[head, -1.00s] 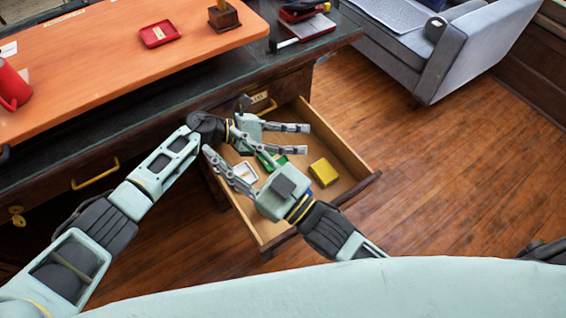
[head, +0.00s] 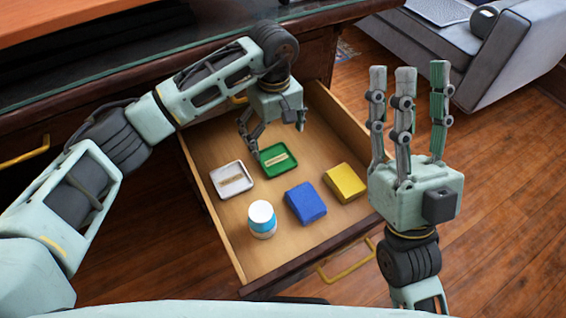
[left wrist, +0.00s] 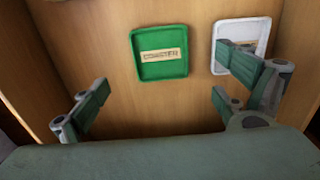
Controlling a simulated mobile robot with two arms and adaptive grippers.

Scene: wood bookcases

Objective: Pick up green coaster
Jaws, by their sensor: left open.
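The green coaster (head: 277,159) is a square tray with a raised rim and a tan label, lying flat on the drawer floor. It also shows in the left wrist view (left wrist: 159,53), beyond my fingers and not touched by them. My left gripper (head: 262,138) is open and empty, pointing down into the drawer just above and behind the coaster. In the left wrist view its fingers (left wrist: 165,105) are spread apart. My right gripper (head: 408,85) is upright to the right of the drawer, fingers extended and apart, holding nothing.
The open drawer (head: 224,243) also holds a white coaster (head: 231,180), a blue block (head: 305,204), a yellow block (head: 345,182) and a white-and-blue jar (head: 262,219). The white coaster lies close beside the green one. A desk stands behind; a grey sofa (head: 470,50) is at the upper right.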

